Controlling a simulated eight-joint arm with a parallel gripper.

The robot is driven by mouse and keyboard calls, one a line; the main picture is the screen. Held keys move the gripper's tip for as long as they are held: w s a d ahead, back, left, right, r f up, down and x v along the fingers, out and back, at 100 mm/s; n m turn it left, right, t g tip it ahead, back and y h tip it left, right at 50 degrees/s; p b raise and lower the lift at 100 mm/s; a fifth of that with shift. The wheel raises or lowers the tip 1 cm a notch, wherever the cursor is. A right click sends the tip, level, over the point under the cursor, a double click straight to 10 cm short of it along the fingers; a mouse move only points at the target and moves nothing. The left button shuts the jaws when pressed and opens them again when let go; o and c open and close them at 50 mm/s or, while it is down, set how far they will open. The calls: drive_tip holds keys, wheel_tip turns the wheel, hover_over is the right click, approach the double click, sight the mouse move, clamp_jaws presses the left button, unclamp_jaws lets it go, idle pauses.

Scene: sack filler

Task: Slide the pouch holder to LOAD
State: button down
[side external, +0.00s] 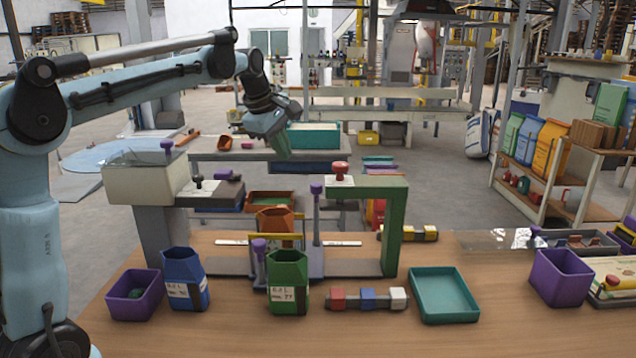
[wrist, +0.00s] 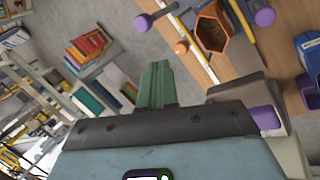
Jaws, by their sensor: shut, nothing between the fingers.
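The pouch holder (side external: 310,262) appears to be the grey carriage on the white rail (side external: 342,243) in the middle of the filler frame. An orange hexagonal pouch (side external: 272,222) stands at it, partly hidden by the green pouch in front. A post with a purple knob (side external: 316,189) rises at its right. The orange pouch also shows in the wrist view (wrist: 212,32), near the rail (wrist: 183,45). My gripper (side external: 284,152) is shut and empty, above and behind the holder, apart from it. Its closed fingers show in the wrist view (wrist: 156,82). I cannot read a LOAD mark.
The green frame post (side external: 394,225) with a red knob (side external: 340,170) stands right of the holder. The hopper box (side external: 145,178) stands left. Blue (side external: 184,278) and green (side external: 288,282) pouches, a purple bin (side external: 134,292) and a teal tray (side external: 443,294) occupy the front.

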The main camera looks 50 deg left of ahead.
drive_tip(key=s+d+f+m+t+y, duration=0.1)
drive_tip(key=s+d+f+m+y, duration=0.1)
drive_tip(key=s+m, duration=0.3)
drive_tip(key=shift+m+t, duration=0.3)
drive_tip(key=shift+m, duration=0.5)
drive_tip(key=shift+w+a+f, duration=0.2)
drive_tip(key=shift+w+f, duration=1.2)
drive_tip(key=shift+w, duration=0.25)
drive_tip(key=shift+w+a+f, duration=0.15)
drive_tip(key=shift+w+f, duration=1.3)
drive_tip(key=shift+w, duration=0.15)
drive_tip(key=shift+w+a+f, duration=0.2)
drive_tip(key=shift+w+f, duration=1.2)
drive_tip(key=shift+w, duration=0.25)
drive_tip(key=shift+w+d, duration=0.35)
drive_tip(key=shift+w, duration=0.3)
